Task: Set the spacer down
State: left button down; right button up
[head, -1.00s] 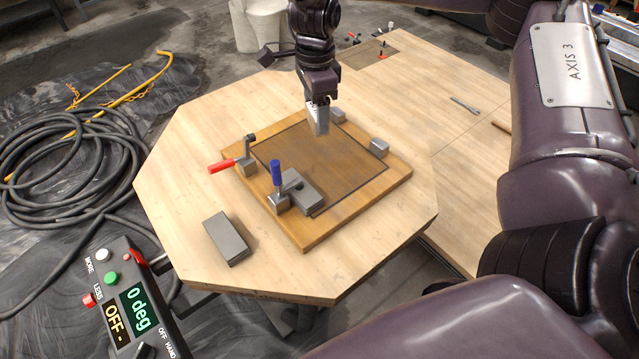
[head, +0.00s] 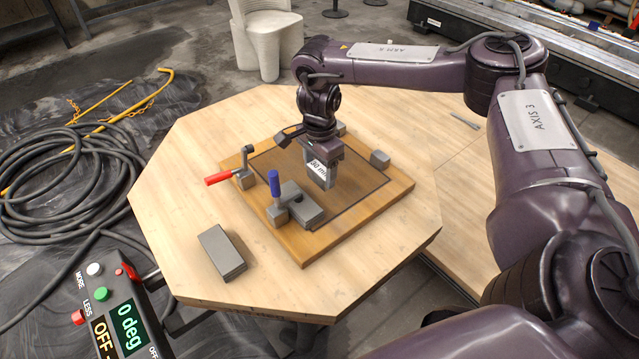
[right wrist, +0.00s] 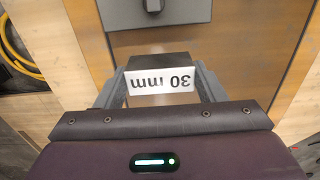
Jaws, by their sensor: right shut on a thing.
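The spacer (head: 317,171) is a grey block with a white "30 mm" label. It also shows in the right wrist view (right wrist: 160,62), label upside down. My right gripper (head: 322,182) is shut on it, above or at the brown inset panel (head: 345,195) of the wooden fixture board (head: 300,245); I cannot tell whether it touches. In the wrist view, the right gripper's fingers (right wrist: 160,88) press the spacer from both sides. The left gripper is not in view.
A blue-handled clamp (head: 274,185) with a grey block and a red-handled clamp (head: 225,177) sit on the board. A grey block (head: 380,159) stands at its right edge. Another grey block (head: 222,252) lies on the table (head: 170,200). A control box (head: 110,310) is at lower left.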

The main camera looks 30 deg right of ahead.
aim_at(319, 184)
notch_tip(319, 184, down, 5)
dwell(0.4)
jog(key=shift+f, duration=0.2)
jog(key=o, duration=1.1)
jog(key=shift+o, duration=0.2)
jog(key=shift+r, duration=0.1)
notch_tip(319, 184, up, 12)
jog(key=shift+r, duration=0.15)
